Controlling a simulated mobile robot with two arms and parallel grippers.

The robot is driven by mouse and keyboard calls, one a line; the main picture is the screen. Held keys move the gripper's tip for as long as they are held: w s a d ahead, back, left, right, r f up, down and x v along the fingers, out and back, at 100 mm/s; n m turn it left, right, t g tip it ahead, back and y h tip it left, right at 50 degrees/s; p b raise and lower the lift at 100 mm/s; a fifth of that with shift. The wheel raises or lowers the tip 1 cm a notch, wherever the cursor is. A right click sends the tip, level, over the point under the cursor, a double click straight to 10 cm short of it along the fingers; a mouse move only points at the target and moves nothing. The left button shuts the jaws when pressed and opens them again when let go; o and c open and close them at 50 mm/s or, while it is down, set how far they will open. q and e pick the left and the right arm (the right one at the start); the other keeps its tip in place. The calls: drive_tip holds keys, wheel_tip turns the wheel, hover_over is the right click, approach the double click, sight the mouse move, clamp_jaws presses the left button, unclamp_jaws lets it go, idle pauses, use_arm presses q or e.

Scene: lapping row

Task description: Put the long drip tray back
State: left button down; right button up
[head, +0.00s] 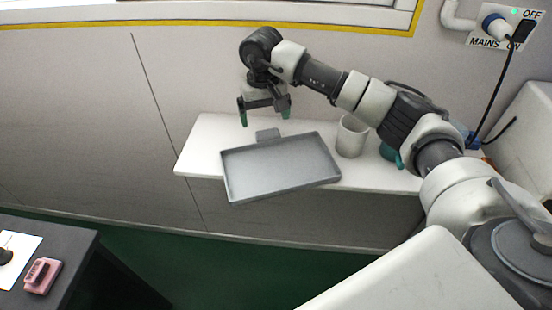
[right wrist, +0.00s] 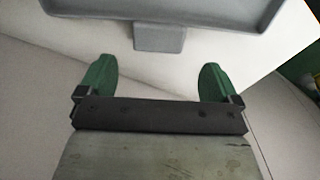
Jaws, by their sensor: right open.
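The long drip tray (head: 285,168) is a shallow grey rectangle with a raised rim and a small tab (head: 268,135) on its far side. It lies on a white shelf (head: 200,150), slightly turned, with its near edge reaching past the shelf's front edge. My right gripper (head: 265,115) is open and empty, pointing down above the shelf beside the tab. In the right wrist view the green fingertips (right wrist: 158,75) are spread apart, and the tray's tab (right wrist: 160,37) lies ahead of the gap between them, apart from both. My left gripper is not in view.
The shelf's left end is clear.

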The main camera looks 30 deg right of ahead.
sight(266, 130)
drive_tip(key=f, duration=0.4)
drive_tip(key=shift+s+d+f+p, duration=0.15)
drive_tip(key=shift+s+p, duration=0.1)
drive_tip(key=shift+p, duration=0.15)
drive_tip(key=shift+f, duration=0.55)
drive_tip(key=shift+w+r, duration=0.1)
drive_tip(key=c, duration=1.3)
